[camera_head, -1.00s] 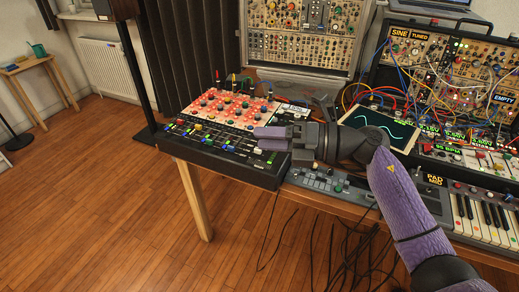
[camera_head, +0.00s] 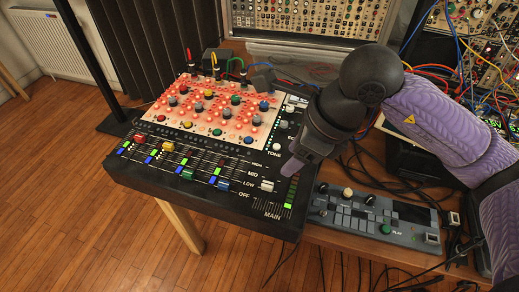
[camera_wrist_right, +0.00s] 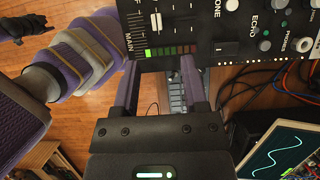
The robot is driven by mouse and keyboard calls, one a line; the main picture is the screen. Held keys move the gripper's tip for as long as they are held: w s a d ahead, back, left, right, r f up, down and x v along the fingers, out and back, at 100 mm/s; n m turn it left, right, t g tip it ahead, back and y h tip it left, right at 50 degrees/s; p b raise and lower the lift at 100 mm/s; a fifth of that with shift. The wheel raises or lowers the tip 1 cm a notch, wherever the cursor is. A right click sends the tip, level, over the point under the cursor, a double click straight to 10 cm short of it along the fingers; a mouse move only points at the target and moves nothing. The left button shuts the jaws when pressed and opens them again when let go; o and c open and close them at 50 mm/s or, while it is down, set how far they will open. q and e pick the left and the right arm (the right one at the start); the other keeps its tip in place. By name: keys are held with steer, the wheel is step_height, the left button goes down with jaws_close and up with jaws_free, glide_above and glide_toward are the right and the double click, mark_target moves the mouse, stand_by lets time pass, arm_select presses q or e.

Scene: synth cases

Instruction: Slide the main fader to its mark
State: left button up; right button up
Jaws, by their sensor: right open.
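The main fader (camera_head: 267,185) has a pale cap at the right front of the black mixer (camera_head: 160,188), above the printed word MAIN. The cap sits near the LOW label. In the right wrist view the fader cap (camera_wrist_right: 156,20) shows at the top, by the sideways MAIN lettering. My right gripper (camera_head: 292,168) is over the mixer's right edge, just right of the fader. The wrist view shows its two purple fingers (camera_wrist_right: 160,75) apart with nothing between them; the fader cap lies beyond the tips.
A level meter (camera_head: 290,191) with its lowest segment green stands right of the fader. Knobs and several other faders fill the mixer. A grey controller (camera_head: 375,217) lies to its right. Cables (camera_head: 440,80) crowd the back right. Open floor is at the front left.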

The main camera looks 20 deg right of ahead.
mark_target(269, 184)
steer(key=b+x, duration=0.1)
steer(key=x, duration=0.2)
steer(key=b+x, duration=0.1)
steer(key=x, duration=0.2)
steer(key=b+x, duration=0.1)
steer(key=x, duration=0.1)
steer(key=shift+s+a+f, duration=0.15)
steer(key=shift+s+f, duration=0.05)
steer(key=shift+f, duration=0.25)
steer(key=shift+w+a+f+b, duration=0.1)
steer(key=shift+a+f+b, duration=0.05)
steer(key=shift+f+b, duration=0.15)
jaws_close()
arm_select(q)
steer(key=shift+g, duration=0.4)
steer(key=s+f, duration=0.2)
steer(key=f, duration=0.1)
steer(key=shift+s+f, duration=0.1)
steer(key=shift+f, duration=0.15)
steer(key=shift+s, duration=0.25)
steer(key=shift+w, duration=0.2)
steer(key=shift+w, duration=0.3)
steer(key=shift+s, duration=0.1)
